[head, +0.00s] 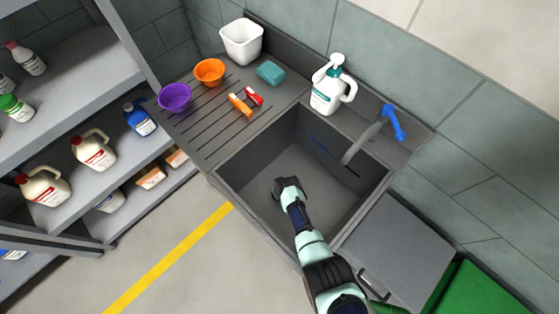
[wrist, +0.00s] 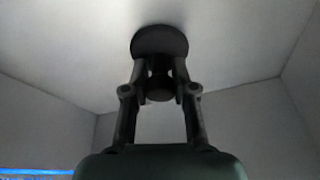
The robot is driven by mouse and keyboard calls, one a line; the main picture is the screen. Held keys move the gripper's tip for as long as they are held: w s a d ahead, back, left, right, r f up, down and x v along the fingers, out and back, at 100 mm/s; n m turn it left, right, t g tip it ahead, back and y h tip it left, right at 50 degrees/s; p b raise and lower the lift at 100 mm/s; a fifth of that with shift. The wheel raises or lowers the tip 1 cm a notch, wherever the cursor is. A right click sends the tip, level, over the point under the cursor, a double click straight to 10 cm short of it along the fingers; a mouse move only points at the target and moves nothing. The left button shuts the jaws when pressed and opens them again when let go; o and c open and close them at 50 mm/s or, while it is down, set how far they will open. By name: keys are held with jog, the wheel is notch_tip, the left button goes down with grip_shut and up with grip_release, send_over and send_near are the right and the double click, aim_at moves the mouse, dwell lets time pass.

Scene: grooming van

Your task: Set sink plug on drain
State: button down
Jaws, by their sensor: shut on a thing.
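The sink plug (wrist: 160,40) is a dark round disc with a narrower knob, seen in the wrist view. My gripper (wrist: 160,78) is shut on its knob, with one finger on each side. The disc lies beyond the fingertips, against the pale grey sink floor in the picture; I cannot tell whether it touches. In the head view my gripper (head: 284,186) is down inside the grey sink basin (head: 330,196), left of its middle. The drain does not show in either view; the plug or my gripper may cover it.
A grey faucet with a blue handle (head: 393,122) reaches over the basin's right side. A white pump bottle (head: 330,88) stands on the back rim. The ribbed drainboard at left holds a purple bowl (head: 174,97), an orange bowl (head: 209,72) and a teal sponge (head: 271,72).

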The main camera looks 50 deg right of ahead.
jog(key=shift+r, duration=0.1)
jog(key=shift+f, duration=0.2)
jog(key=c, duration=0.9)
grip_release()
jog(key=shift+c, duration=0.2)
jog(key=shift+r, duration=0.1)
jog(key=p+v, duration=0.7)
jog(key=v, duration=0.5)
jog(key=shift+r, duration=0.1)
